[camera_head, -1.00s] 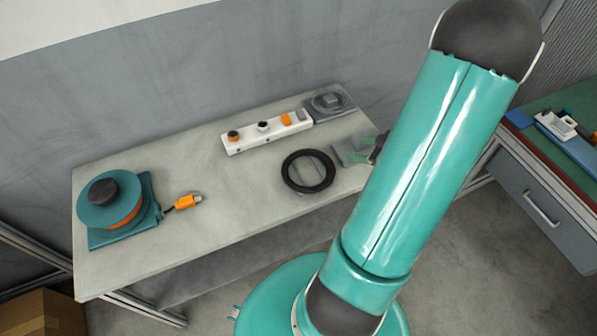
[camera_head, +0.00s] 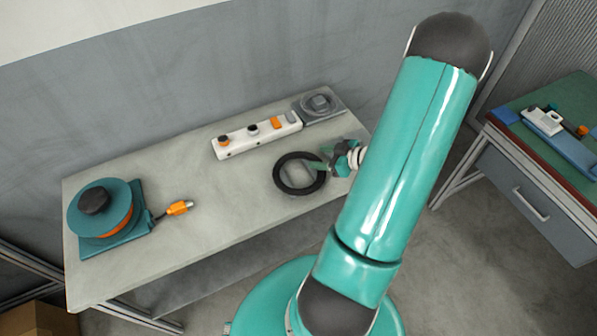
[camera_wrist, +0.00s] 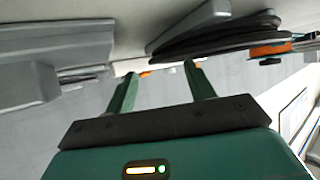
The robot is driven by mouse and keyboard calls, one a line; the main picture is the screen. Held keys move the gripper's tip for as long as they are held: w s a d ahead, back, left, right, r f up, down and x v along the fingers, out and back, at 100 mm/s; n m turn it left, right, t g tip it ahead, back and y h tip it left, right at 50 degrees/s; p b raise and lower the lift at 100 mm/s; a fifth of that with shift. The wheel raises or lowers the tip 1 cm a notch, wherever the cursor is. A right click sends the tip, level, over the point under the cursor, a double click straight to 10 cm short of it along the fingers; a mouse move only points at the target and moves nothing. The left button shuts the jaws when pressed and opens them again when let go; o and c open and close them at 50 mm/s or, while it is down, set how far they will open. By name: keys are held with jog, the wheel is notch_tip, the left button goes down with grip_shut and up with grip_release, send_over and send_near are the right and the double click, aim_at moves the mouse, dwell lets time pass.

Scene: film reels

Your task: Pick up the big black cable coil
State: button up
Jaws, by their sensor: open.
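The big black cable coil (camera_head: 281,184) is a thick dark ring lying on the grey table (camera_head: 215,215), right of its middle. A grey piece shows inside the ring. In the wrist view the coil (camera_wrist: 222,41) is a dark curved band at the upper right, seen edge-on. My gripper (camera_head: 322,165) is at the ring's right side in the head view. In the wrist view my gripper (camera_wrist: 160,71) has two green fingers apart with nothing between them. The right finger overlaps the coil's edge in the picture; I cannot tell whether it touches.
A white box with knobs (camera_head: 250,140) and a grey plate with a ring (camera_head: 325,104) stand behind the coil. A teal and orange reel (camera_head: 112,222) with an orange plug (camera_head: 179,208) is at the left. A grey block (camera_wrist: 40,62) is left of my fingers. The table's middle is clear.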

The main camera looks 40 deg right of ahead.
aim_at(312, 155)
jog(key=x, duration=0.4)
jog(key=shift+d+r, duration=0.1)
jog(key=c, duration=1.1)
jog(key=shift+r, duration=0.1)
jog(key=shift+c, duration=0.2)
